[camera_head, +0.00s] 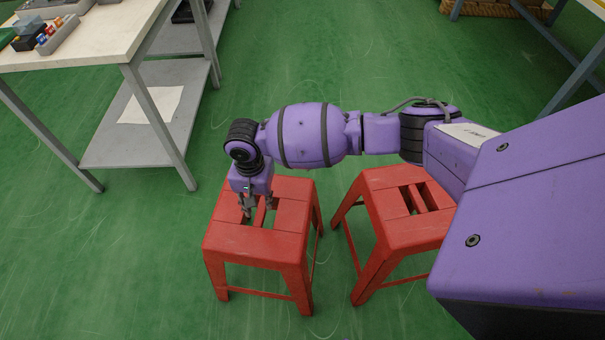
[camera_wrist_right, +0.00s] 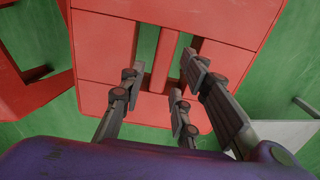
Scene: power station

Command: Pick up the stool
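A red stool (camera_head: 285,241) stands upright on the floor in the middle of the head view. Its seat has two slots with a bar (camera_wrist_right: 163,62) between them, seen close in the right wrist view. My right gripper (camera_head: 257,206) points down at the seat. Its fingers (camera_wrist_right: 159,86) are open and spread on both sides of the bar, close over the slots. I cannot tell whether the tips touch the seat or reach into the slots. My left gripper is not in view.
A second red stool (camera_head: 412,231) stands close on the right, partly behind my arm. A table with a pale top (camera_head: 97,36) and grey lower shelf (camera_head: 112,147) stands at the left. Green floor (camera_head: 120,265) is clear in front and left.

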